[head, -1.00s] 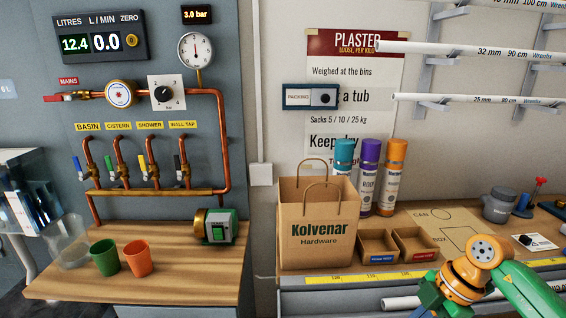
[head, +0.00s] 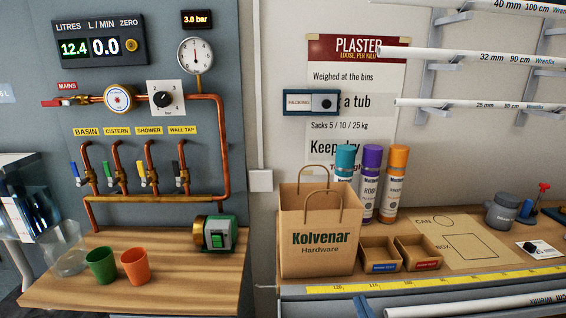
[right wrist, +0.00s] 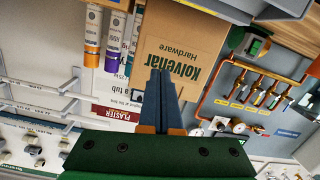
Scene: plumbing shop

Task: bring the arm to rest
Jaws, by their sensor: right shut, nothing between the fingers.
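My right gripper (right wrist: 160,76) shows in the right wrist view, with its two dark fingers together and nothing between them. The head view shows no part of either arm. In the right wrist view the scene is upside down, and the fingers overlap the picture of the brown Kolvenar paper bag (right wrist: 200,28). How far they are from it I cannot tell. In the head view the bag (head: 317,262) stands upright on the right bench. My left gripper is in neither view.
Two small cardboard trays (head: 418,266) sit right of the bag, with spray cans (head: 397,185) behind. A yellow measuring strip (head: 440,282) runs along the front edge. Green (head: 101,266) and orange (head: 135,266) cups stand on the left bench (head: 190,285) below copper pipes (head: 224,150).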

